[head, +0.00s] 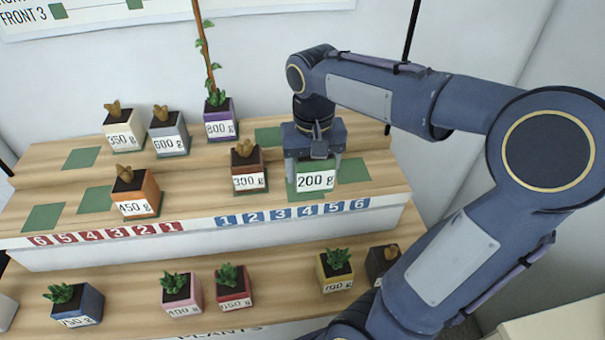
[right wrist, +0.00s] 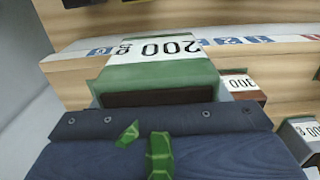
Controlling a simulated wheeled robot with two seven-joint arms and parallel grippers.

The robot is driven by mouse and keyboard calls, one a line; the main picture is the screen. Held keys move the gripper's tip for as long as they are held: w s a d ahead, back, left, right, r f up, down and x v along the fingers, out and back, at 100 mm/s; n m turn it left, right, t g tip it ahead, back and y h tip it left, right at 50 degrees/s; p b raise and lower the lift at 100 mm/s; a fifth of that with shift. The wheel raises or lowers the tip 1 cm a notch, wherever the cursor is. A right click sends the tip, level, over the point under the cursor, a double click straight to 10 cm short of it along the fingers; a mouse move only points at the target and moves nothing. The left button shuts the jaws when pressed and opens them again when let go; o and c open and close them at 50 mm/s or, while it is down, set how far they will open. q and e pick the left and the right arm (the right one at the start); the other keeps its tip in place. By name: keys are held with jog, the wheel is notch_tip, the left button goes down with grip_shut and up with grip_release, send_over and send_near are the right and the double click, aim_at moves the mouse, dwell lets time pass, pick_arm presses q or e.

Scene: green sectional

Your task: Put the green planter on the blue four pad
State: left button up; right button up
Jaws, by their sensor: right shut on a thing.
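The green planter (head: 316,181), labelled 200 g, stands upright at the front right of the upper shelf (head: 225,200), over a green pad that it mostly hides. I cannot tell whether it rests on the pad or hangs just above it. The blue four (head: 301,212) is on the shelf's front edge, just below and slightly left of the planter. My right gripper (head: 314,160) is shut on the planter from above. In the right wrist view the planter (right wrist: 160,78) sits at the jaws, and green leaves show over the gripper body. My left gripper is out of view.
The brown 300 g planter (head: 248,172) stands close on the left, and the purple 800 g planter (head: 219,122) behind it. A bare green pad (head: 352,171) lies to the right, another (head: 268,136) behind. More planters stand on the left and on the lower shelf (head: 130,285).

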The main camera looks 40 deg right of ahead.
jog(key=w+d+f, duration=0.1)
jog(key=w+f, duration=0.1)
jog(key=w+d+f, duration=0.1)
jog(key=w+f, duration=0.1)
jog(key=w+d+f, duration=0.1)
jog(key=w+f, duration=0.1)
jog(key=shift+w+d+f, duration=0.1)
jog(key=shift+w+f, duration=0.1)
jog(key=shift+f, duration=0.1)
jog(key=shift+w+f, duration=0.2)
jog(key=shift+f, duration=1.55)
jog(key=shift+f, duration=0.2)
jog(key=o, duration=1.1)
jog(key=shift+r, duration=0.1)
